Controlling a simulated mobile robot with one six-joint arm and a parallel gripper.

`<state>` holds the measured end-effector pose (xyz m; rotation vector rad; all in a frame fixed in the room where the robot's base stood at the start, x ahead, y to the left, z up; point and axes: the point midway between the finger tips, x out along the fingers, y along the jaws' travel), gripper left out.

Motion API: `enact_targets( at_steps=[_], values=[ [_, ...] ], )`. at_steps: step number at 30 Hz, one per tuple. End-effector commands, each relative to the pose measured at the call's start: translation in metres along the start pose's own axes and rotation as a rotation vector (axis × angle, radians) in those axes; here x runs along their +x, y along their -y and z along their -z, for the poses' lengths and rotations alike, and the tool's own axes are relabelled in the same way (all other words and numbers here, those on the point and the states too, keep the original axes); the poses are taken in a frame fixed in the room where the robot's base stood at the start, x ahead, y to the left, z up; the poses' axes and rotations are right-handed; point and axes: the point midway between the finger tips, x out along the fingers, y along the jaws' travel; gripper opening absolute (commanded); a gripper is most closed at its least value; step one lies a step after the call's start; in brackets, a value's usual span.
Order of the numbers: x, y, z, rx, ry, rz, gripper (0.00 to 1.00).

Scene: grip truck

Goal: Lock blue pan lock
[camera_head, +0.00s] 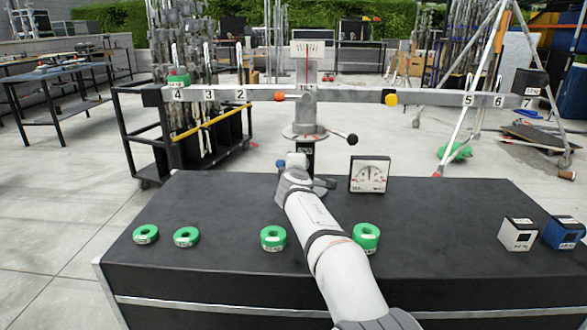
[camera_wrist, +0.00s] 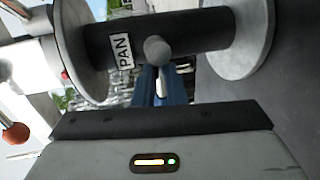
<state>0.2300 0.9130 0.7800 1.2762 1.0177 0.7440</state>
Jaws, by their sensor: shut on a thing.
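The scale's dark column (camera_head: 308,152) stands behind the bench and carries a PAN label, readable in the wrist view (camera_wrist: 121,51). A round grey knob (camera_wrist: 157,51) sticks out of it beside the label. My gripper (camera_wrist: 164,88) is at the column, just below this knob in the wrist view, with narrow blue parts at its fingers. It is shut on the blue pan lock, which I cannot clearly tell apart from the fingers. In the head view a small blue tip (camera_head: 281,164) shows at the left of my wrist, which hides the grip itself.
The long balance beam (camera_head: 345,96) spans above my gripper. A black-knobbed lever (camera_head: 351,139) juts right of the column. A dial gauge (camera_head: 370,175), several green rings (camera_head: 273,238), a white box (camera_head: 517,234) and a blue box (camera_head: 563,232) stand on the black bench (camera_head: 210,200).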

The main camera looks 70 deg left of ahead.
Motion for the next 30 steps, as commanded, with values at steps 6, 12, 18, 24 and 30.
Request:
enact_targets(
  at_steps=[6,12,18,24,30],
  values=[
    [0.002,0.0,0.001,0.002,0.011,0.002,0.0],
    [0.001,0.0,0.011,-0.001,0.001,0.002,0.26],
    [0.0,0.0,0.018,-0.002,-0.009,0.002,0.32],
    [-0.003,0.001,0.02,-0.003,-0.012,0.001,0.32],
    [-0.017,0.004,0.022,-0.003,-0.014,0.001,0.32]
  ],
)
